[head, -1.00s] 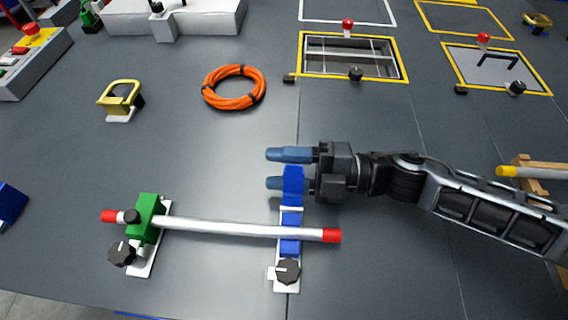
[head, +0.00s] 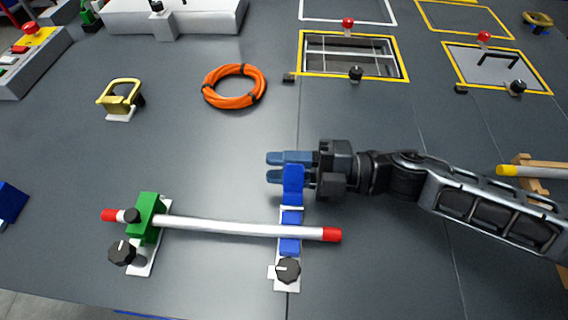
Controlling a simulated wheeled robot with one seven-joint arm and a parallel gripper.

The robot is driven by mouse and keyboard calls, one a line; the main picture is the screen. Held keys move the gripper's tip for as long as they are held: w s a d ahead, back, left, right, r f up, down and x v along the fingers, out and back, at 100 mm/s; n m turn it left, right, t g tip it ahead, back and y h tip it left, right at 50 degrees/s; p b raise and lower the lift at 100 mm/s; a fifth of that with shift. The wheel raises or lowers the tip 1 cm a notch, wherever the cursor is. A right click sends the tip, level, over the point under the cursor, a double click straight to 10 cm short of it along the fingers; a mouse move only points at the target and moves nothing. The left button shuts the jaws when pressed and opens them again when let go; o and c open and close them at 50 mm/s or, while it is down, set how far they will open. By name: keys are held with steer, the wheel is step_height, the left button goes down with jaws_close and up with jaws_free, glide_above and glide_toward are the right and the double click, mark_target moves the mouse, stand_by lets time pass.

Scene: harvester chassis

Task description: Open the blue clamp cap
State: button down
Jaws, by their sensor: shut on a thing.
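The blue clamp cap (head: 292,182) stands tilted up and back, swung away from the white rod (head: 230,227). The blue clamp base (head: 290,247) sits under the rod near its right end, on a white plate with a black knob (head: 287,270) at the front. My gripper (head: 276,167) comes in from the right with its blue fingers shut on the upper part of the cap. The near finger is partly hidden behind the cap. The rod has red ends and rests across the blue clamp and the green clamp (head: 149,215), which is closed around it.
An orange cable coil (head: 234,88) and a yellow handle (head: 121,95) lie behind on the grey deck. A yellow-framed opening (head: 353,56) is at the back. A black knob (head: 122,252) stands by the green clamp. The deck left of my gripper is clear.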

steer(key=n, duration=0.1)
steer(key=s+r+n, duration=0.1)
steer(key=n, duration=0.1)
steer(key=s+n, duration=0.1)
steer(key=shift+r+n, duration=0.35)
steer(key=shift+n, duration=0.05)
steer(key=c, duration=0.9)
jaws_free()
steer(key=shift+c, duration=0.2)
steer(key=shift+d+b, duration=0.95)
steer(key=shift+d, duration=2.95)
